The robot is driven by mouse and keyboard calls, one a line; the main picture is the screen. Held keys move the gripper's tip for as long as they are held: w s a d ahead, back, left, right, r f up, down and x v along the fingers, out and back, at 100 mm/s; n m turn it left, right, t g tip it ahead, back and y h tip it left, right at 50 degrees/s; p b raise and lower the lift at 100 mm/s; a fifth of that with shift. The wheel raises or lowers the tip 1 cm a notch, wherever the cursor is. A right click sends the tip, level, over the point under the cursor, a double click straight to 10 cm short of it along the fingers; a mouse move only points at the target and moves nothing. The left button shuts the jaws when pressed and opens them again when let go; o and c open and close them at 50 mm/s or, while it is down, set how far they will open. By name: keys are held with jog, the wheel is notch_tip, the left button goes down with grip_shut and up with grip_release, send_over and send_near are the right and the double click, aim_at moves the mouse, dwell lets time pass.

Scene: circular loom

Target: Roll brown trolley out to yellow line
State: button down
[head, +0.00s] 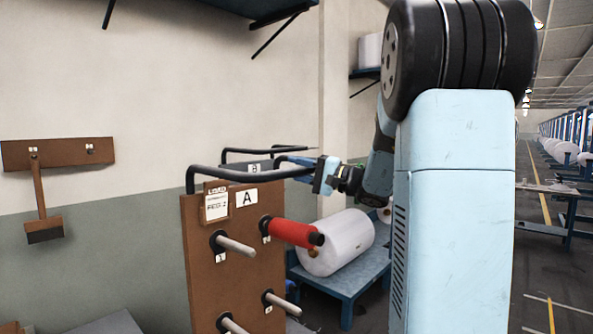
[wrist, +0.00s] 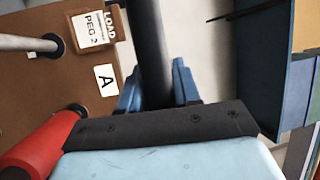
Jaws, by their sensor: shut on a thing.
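The brown trolley (head: 262,255) is an upright brown panel marked A, with a card, several pegs and a red bobbin (head: 290,233) on one peg. A black bar handle (head: 235,175) runs along its top. My gripper (head: 318,176) is shut on this handle near its right end. In the wrist view the blue fingers (wrist: 157,88) stand on both sides of the black bar (wrist: 152,50). The trolley's brown face (wrist: 90,75) is on the left there. The trolley's wheels are out of view. A yellow line (head: 545,207) shows on the floor at far right.
A white roll (head: 337,242) lies on a blue stand (head: 352,282) right behind the trolley. Another black handle with a B label (head: 254,168) is behind. A brush (head: 41,205) hangs on the left wall. A table (head: 565,190) stands at right; dark floor beside it is open.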

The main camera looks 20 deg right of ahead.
jog(key=shift+w+a+f, duration=0.1)
jog(key=shift+f, duration=0.15)
dwell(0.3)
jog(key=w+a, duration=0.4)
jog(key=w, duration=0.4)
jog(key=c, duration=0.9)
grip_release()
jog(key=shift+w, duration=0.1)
jog(key=shift+r, duration=0.1)
jog(key=v, duration=1.3)
jog(key=shift+s+d+f, duration=0.2)
jog(key=shift+s+d, duration=0.05)
jog(key=shift+s, duration=0.05)
